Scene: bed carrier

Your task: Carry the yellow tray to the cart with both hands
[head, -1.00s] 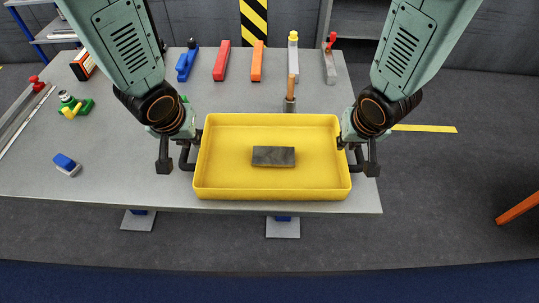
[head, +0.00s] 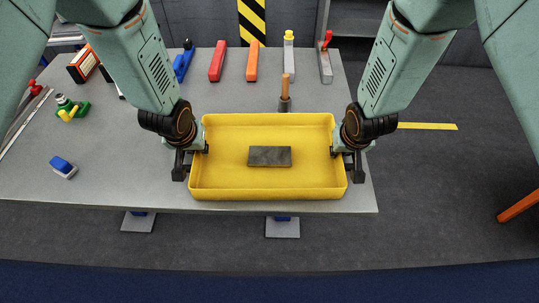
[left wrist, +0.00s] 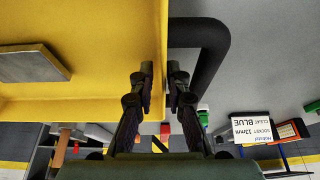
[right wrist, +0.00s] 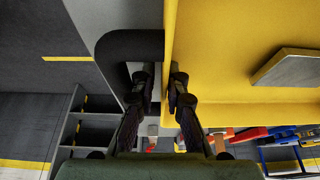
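The yellow tray (head: 268,193) lies on the grey table near its front edge, with a dark grey block (head: 270,156) in it. It has a dark loop handle at each end. My left gripper (head: 191,160) is at the left end; in the left wrist view its fingers (left wrist: 160,78) close around the tray's end wall, one inside, one within the handle (left wrist: 218,50). My right gripper (head: 346,162) grips the right end likewise; its fingers (right wrist: 163,80) straddle the wall beside the handle (right wrist: 112,45). Exact finger contact is partly hidden. The cart cannot be made out for certain.
Clamps and tools in blue, red (head: 218,62), orange and white line the table's back. A wooden-handled tool (head: 286,92) stands just behind the tray. A blue block (head: 63,168) and a green-yellow item (head: 72,108) lie left. Floor in front and right is open, with an orange bar (head: 518,206) at far right.

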